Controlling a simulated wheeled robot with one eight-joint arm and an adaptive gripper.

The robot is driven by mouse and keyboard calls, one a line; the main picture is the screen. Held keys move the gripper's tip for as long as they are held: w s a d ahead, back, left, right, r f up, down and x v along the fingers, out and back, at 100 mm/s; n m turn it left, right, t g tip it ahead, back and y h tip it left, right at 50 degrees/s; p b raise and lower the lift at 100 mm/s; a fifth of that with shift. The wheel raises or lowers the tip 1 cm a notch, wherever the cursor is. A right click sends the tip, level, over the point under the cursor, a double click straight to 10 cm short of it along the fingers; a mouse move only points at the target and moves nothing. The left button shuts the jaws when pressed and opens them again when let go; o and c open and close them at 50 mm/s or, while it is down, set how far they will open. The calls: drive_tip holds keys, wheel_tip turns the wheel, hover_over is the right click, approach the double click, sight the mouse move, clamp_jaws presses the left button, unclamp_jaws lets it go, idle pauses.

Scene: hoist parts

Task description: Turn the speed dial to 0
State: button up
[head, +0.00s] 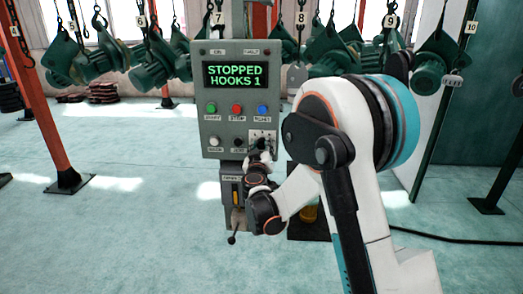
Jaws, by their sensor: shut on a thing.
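The grey control box (240,98) stands upright in the middle of the head view. Its screen (235,75) reads "STOPPED HOOKS 1". The speed dial's pale plate (253,134) is at the box's lower right. My gripper (261,146) reaches up to this plate from below and is shut on the dark knob there. The gripper and wrist hide most of the knob, so its pointer and setting cannot be read.
Green (211,107), red (237,108) and blue (262,108) buttons sit above two small knobs (215,142) on the box. A lever (232,238) hangs below. Green hoists (150,62) hang behind. An orange post (45,95) stands left; floor is open there.

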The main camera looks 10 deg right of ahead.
drive_tip(key=n, duration=0.6)
drive_tip(key=shift+r+b, duration=0.1)
drive_tip(key=shift+b, duration=0.25)
drive_tip(key=n, duration=0.5)
drive_tip(key=shift+n, duration=0.4)
drive_tip(key=o, duration=1.1)
drive_tip(key=shift+c, duration=0.2)
drive_tip(key=v, duration=1.2)
drive_tip(key=shift+r, duration=0.1)
